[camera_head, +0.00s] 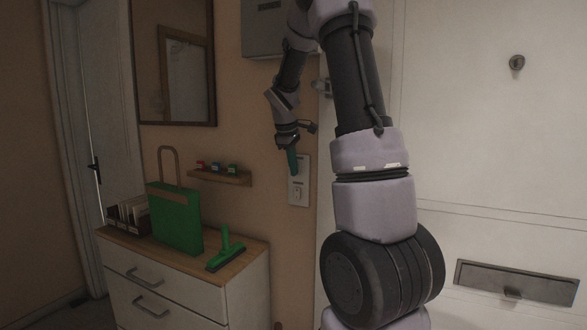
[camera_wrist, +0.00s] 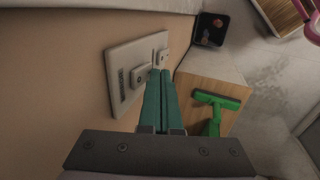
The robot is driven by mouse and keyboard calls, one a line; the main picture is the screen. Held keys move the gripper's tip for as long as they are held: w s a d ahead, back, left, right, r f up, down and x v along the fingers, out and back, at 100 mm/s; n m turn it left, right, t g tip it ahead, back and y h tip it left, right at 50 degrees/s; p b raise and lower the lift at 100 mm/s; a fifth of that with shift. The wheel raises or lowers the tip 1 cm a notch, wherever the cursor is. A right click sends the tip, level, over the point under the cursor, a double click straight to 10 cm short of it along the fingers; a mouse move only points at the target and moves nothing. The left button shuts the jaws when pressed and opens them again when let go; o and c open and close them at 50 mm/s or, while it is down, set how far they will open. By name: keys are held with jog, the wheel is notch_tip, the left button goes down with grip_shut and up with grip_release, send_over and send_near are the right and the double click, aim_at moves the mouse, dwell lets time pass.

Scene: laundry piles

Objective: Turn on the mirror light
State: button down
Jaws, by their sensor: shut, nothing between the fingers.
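A framed mirror (camera_head: 172,60) hangs on the wall at the upper left of the head view. A pale switch plate (camera_head: 298,190) is on the wall to the right of the cabinet; it also shows in the wrist view (camera_wrist: 122,98). It bears two small raised switches, one (camera_wrist: 137,77) left of my fingertips, the other partly beside them. My gripper (camera_head: 293,166) is shut and empty. Its teal fingers (camera_wrist: 160,74) point at the plate and their tips are at or very near it; I cannot tell if they touch. No lit lamp shows at the mirror.
A white cabinet (camera_head: 179,287) with a wooden top stands left of the plate. On it are a green bag (camera_head: 175,220) and a green squeegee-like tool (camera_head: 226,250). A small wall shelf (camera_head: 220,177) is above. A white door (camera_head: 480,130) is on the right.

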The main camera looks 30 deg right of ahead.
jog(key=shift+d, duration=0.1)
jog(key=shift+w+d+f, duration=0.1)
jog(key=shift+w+d, duration=0.05)
dwell(0.3)
